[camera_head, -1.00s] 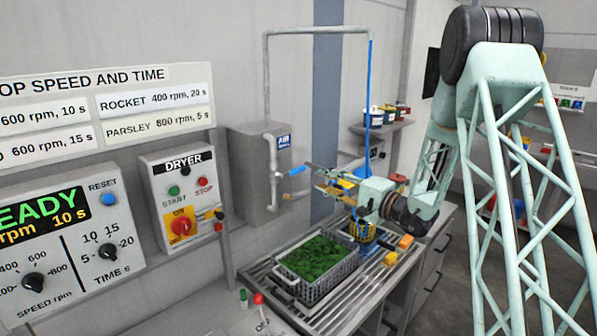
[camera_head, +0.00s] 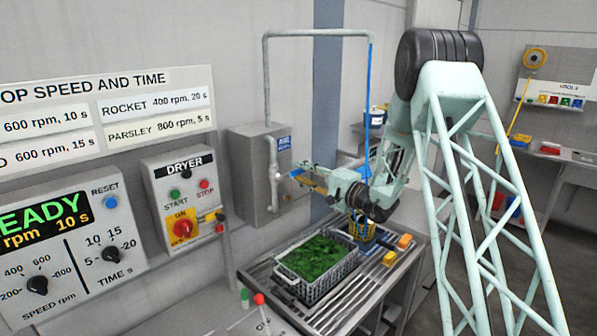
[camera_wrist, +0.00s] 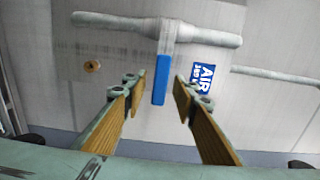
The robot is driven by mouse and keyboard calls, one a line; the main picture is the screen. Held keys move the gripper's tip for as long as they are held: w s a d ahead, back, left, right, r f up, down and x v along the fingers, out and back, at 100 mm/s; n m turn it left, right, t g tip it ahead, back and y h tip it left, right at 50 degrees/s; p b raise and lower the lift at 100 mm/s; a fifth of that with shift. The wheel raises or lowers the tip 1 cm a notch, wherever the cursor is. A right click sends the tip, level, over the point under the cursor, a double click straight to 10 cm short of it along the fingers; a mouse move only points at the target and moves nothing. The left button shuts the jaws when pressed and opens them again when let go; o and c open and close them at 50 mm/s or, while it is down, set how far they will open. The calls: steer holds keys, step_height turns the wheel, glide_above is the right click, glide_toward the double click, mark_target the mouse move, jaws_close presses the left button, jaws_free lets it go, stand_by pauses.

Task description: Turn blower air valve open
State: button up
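The blue valve handle (camera_wrist: 161,80) hangs from a grey air pipe (camera_wrist: 155,30) in the wrist view, beside the blue AIR label (camera_wrist: 204,77). My gripper (camera_wrist: 158,88) is open, with one tan-padded finger on each side of the handle in the picture. The fingers look apart from it; whether they are level with it in depth I cannot tell. In the head view my gripper (camera_head: 299,176) is at the pipe (camera_head: 273,172) on the grey wall box (camera_head: 245,170). There the handle is mostly hidden by the fingers.
A dryer panel (camera_head: 183,200) with buttons and a red knob is left of the box. Below stand a grey basket (camera_head: 318,288) of greens and a draining rack (camera_head: 345,318). A tall pipe (camera_head: 266,85) rises above. A brass round fitting (camera_wrist: 92,66) is on the box face.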

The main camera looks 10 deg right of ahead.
steer(key=shift+w+a, duration=0.45)
steer(key=shift+w, duration=0.1)
steer(key=shift+c, duration=0.2)
jaws_close()
